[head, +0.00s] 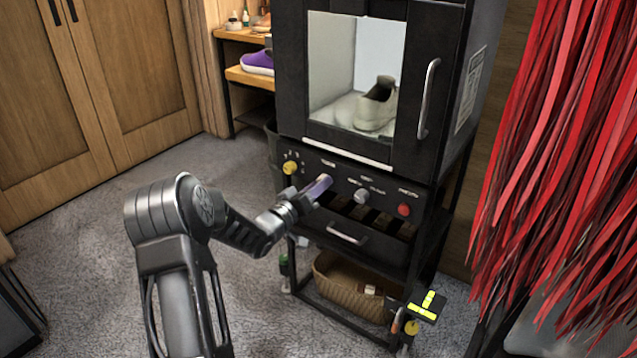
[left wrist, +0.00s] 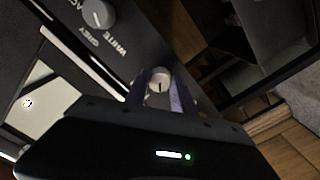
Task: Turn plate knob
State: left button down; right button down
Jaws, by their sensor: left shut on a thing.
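A black cleaning machine (head: 352,157) stands in the middle of the head view with a row of controls on its front panel. My left gripper (head: 320,187) reaches this panel between the yellow knob and a grey knob (head: 361,196). In the left wrist view, a round whitish knob (left wrist: 160,79) with a dark pointer line sits between the two fingers of my left gripper (left wrist: 159,92), which is shut on it. In the head view the gripper hides this knob. I cannot read the label beside it.
A yellow knob (head: 290,167) and a red button (head: 404,210) are on the same panel. A pale sneaker (head: 377,104) stands behind the machine's window. A wicker basket (head: 343,291) is below. Red strips (head: 560,120) hang at the right. Grey carpet lies open at the left.

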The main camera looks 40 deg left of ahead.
pick_arm(q)
jog(key=shift+n, duration=0.5)
jog(key=shift+f, duration=0.1)
jog(key=c, duration=1.1)
grip_release()
jog(key=shift+o, duration=0.2)
jog(key=s+p, duration=0.1)
jog(key=s, duration=0.7)
